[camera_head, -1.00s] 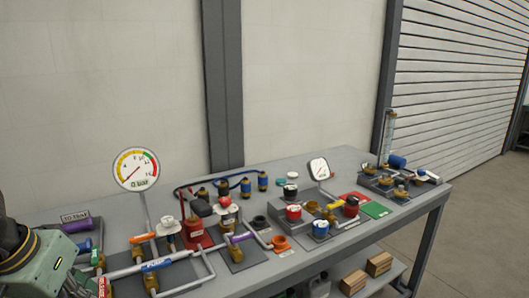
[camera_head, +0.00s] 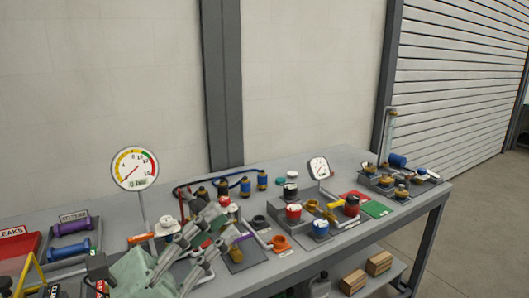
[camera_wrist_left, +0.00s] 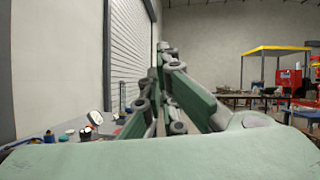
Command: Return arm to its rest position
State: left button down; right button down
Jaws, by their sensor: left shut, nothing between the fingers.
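My left gripper (camera_head: 208,232) comes in from the lower left of the head view, over the front left part of the grey bench (camera_head: 340,157). Its fingers point up and to the right, are shut and hold nothing. It covers part of the pipework and the red pump area behind it. In the left wrist view the gripper (camera_wrist_left: 165,58) fills the middle, with green links and grey joints. My right gripper is not seen.
A round gauge (camera_head: 134,168) stands on a stem behind the gripper. Purple (camera_head: 72,226) and blue (camera_head: 68,250) cylinders lie at the left. Several valves and caps, including a red one (camera_head: 293,211), stand to the right. Wooden blocks (camera_head: 379,263) sit on the lower shelf.

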pick_arm(q)
jog(key=w+a+f+n+t+y, duration=0.3)
jog(key=a+f+n+y, duration=0.4)
jog(key=n, duration=0.5)
jog(key=w+a+f+n+t+y, duration=0.3)
jog(key=a+f+n+y, duration=0.15)
jog(key=n+y, duration=0.65)
jog(key=s+a+f+n+g+y, duration=0.2)
jog(key=a+f+n+g, duration=0.2)
jog(key=f+n, duration=0.65)
jog(key=s+d+f+n+g+h, duration=0.1)
jog(key=s+f+n+g, duration=0.45)
jog(key=s+f, duration=0.6)
jog(key=s+d+f+n+g, duration=0.2)
jog(key=s+f+n+g, duration=0.2)
jog(key=s+f+g, duration=0.55)
jog(key=s+f+t, duration=0.1)
jog(key=s+f, duration=0.1)
jog(key=f, duration=1.2)
jog(key=s+f, duration=0.2)
jog(key=f, duration=1.2)
jog(key=s+a+f, duration=0.3)
jog(key=s+f, duration=1.2)
jog(key=s, duration=0.1)
jog(key=shift+s+a+f+g, duration=0.15)
jog(key=shift+s+f+g, duration=0.2)
jog(key=shift+f+g, duration=0.05)
